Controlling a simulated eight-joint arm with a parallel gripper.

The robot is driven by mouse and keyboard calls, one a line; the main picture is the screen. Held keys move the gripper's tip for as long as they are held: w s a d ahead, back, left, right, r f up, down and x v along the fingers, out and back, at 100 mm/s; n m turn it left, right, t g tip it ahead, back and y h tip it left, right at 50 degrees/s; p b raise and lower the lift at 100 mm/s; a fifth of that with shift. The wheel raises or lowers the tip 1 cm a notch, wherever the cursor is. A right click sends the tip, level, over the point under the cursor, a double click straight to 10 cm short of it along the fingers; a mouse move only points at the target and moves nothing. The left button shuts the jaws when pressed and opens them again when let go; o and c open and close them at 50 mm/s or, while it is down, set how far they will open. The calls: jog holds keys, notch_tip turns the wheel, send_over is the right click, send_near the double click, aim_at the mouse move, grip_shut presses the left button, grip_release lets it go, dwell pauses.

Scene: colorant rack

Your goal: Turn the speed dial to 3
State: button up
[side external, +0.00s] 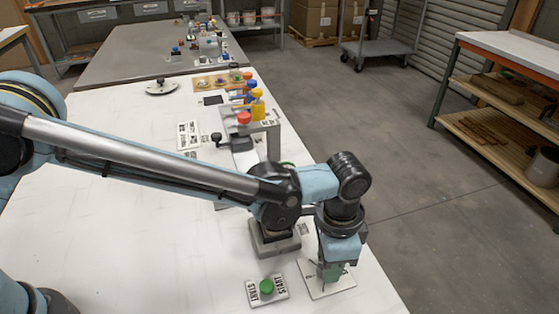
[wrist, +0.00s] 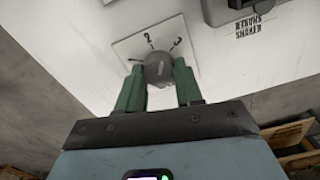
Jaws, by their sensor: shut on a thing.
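The speed dial is a round dark grey knob (wrist: 158,68) on a white square plate (wrist: 127,44), seen in the wrist view. The plate carries a mark like a 2 and another like a 3 along its far side, with short tick lines. My gripper (wrist: 159,76) has its two green fingers on either side of the knob, shut on it. In the side external view my gripper (side external: 332,279) points down over the plate (side external: 316,291) near the table's front right edge, and the knob is hidden behind the fingers. I cannot tell which mark the knob points to.
A green button on a white START plate (side external: 253,296) lies left of the dial. A dark-based device (side external: 275,243) stands just behind. Colored-cap bottles (side external: 257,103) are on a rack farther back. The table's right edge is close to the dial, with open floor beyond.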

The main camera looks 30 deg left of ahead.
jog(key=m, duration=0.5)
jog(key=shift+m, duration=0.4)
dwell(0.3)
jog(key=o, duration=1)
jog(key=shift+o, duration=0.2)
jog(key=shift+r, duration=0.15)
notch_tip(320, 180, up, 12)
